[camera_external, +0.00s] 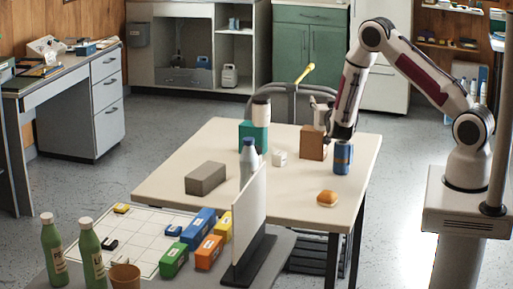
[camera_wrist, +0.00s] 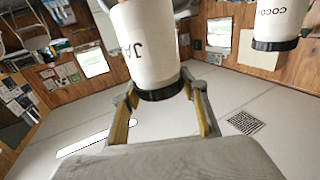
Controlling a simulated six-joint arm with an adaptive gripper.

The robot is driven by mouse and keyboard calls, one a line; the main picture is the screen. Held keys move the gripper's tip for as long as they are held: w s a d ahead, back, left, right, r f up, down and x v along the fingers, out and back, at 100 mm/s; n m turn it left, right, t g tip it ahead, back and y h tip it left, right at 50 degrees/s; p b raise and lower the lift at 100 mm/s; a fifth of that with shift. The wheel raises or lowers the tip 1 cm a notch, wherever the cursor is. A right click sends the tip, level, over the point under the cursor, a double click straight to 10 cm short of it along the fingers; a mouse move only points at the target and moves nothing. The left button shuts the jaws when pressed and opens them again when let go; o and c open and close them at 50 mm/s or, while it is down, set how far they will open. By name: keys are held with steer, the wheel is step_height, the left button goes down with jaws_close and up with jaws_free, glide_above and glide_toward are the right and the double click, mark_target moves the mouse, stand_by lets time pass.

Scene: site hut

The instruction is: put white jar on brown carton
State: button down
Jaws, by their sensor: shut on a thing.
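The white jar (camera_wrist: 148,45) has a dark lid and letters beginning "JA" in the wrist view. My gripper (camera_wrist: 160,98) has a finger on each side of it and is shut on it. In the external view my gripper (camera_external: 327,112) is at the far right of the table, just above the brown carton (camera_external: 312,143). The jar is partly hidden there by the gripper, and I cannot tell whether its base touches the carton. The carton stands upright on the table.
Another white jar (camera_external: 261,114) with a dark lid stands on a teal box (camera_external: 252,136); it shows as "COCO" in the wrist view (camera_wrist: 278,20).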

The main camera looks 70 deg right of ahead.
steer(key=shift+f, duration=0.1)
stand_by(0.3)
steer(key=c, duration=1.2)
jaws_free()
steer(key=shift+a, duration=0.15)
steer(key=v, duration=1.1)
steer(key=shift+s+a, duration=0.2)
steer(key=shift+a, duration=0.1)
